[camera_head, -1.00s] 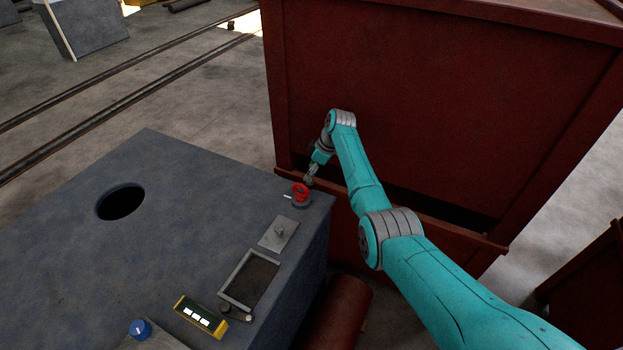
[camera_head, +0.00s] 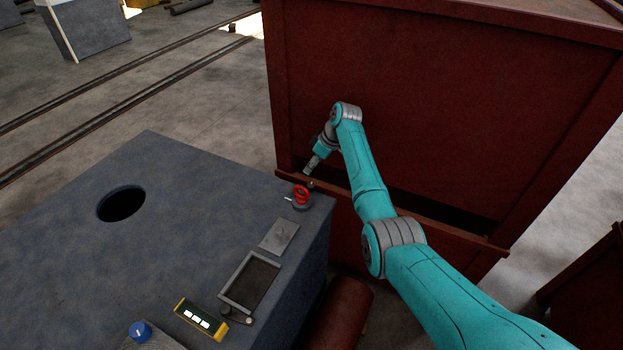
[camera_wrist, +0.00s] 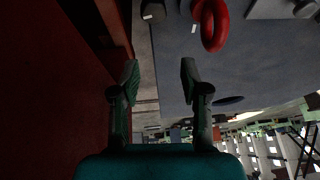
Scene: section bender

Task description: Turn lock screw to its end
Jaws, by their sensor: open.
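A red ring-shaped part (camera_head: 301,194) stands on a small base with a white marker beside it, at the far right corner of the blue-grey machine top. A small dark knob (camera_head: 311,185) is right behind it. I cannot tell for sure which of these is the lock screw. My gripper (camera_head: 309,170) is open and empty, just above and behind the dark knob, apart from the ring. In the wrist view my fingers (camera_wrist: 159,75) are spread, with the red ring (camera_wrist: 211,24) at the top right and the dark knob (camera_wrist: 153,11) at the top centre.
The machine top (camera_head: 180,215) has a round hole (camera_head: 121,203), a grey plate (camera_head: 279,234), a framed dark screen (camera_head: 250,282), a yellow display (camera_head: 201,317) and a blue knob (camera_head: 140,330). A large dark-red cabinet (camera_head: 430,100) stands close behind my arm.

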